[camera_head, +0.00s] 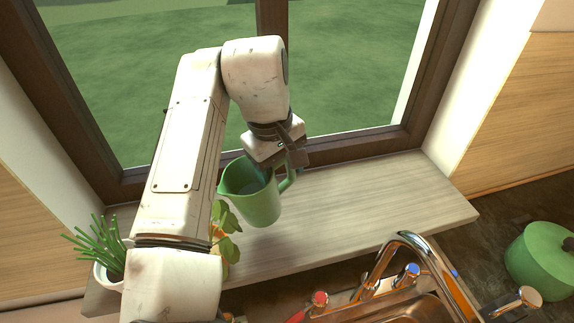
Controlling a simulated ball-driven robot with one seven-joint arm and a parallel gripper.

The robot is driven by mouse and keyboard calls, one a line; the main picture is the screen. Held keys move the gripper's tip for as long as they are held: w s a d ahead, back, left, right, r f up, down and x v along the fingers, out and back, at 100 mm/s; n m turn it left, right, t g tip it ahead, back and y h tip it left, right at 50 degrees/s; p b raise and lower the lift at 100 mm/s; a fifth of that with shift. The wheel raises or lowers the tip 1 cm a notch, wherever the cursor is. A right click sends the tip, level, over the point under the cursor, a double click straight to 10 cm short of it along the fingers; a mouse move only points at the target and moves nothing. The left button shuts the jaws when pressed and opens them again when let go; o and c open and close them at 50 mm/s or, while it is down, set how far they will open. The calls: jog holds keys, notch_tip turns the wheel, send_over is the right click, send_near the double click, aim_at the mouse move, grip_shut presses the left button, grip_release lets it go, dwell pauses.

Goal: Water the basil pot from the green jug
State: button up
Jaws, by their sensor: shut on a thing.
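My gripper (287,160) is shut on the handle of the green jug (258,205), at the jug's right side. The jug is close to upright, with its spout to the left; something bluish shows inside. It is over the windowsill, and I cannot tell whether its base touches. A leafy plant (228,219) with broad green leaves and some orange shows just left of and below the jug; it may be the basil. My arm hides most of it and any pot under it.
A white pot (108,278) of thin green stems stands on the sill's left end. The sill (385,205) is clear right of the jug. A curved metal tap (430,255) rises at the sink in front. A green lidded pot (541,260) stands far right. The window is behind.

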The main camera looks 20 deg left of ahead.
jog(key=shift+s+a+r+t+h+b, duration=0.3)
jog(key=shift+s+a+t+h+b, duration=0.25)
jog(key=shift+t+h+b, duration=0.4)
jog(key=r+t+b, duration=0.1)
jog(key=s+r+t+h, duration=0.1)
jog(key=s+a+r+t+b, duration=0.1)
jog(key=shift+r+h+b, duration=0.1)
jog(key=shift+h+b, duration=0.15)
jog(key=shift+b, duration=0.1)
jog(key=shift+s+a+r+t+h+p, duration=0.2)
jog(key=shift+r+t+h+p, duration=0.1)
jog(key=shift+r+p, duration=0.15)
jog(key=shift+s+a+r+t+h+p, duration=0.1)
jog(key=shift+s+r+t+h+p, duration=0.15)
jog(key=shift+r+p, duration=0.15)
jog(key=shift+s+a+r+t+h+p, duration=0.2)
jog(key=shift+r+t+h+p, duration=0.1)
jog(key=shift+r+t, duration=0.1)
jog(key=shift+s+a+r+t+h+p, duration=0.1)
jog(key=shift+s+r+t+h+p, duration=0.05)
jog(key=shift+r+t+p, duration=0.15)
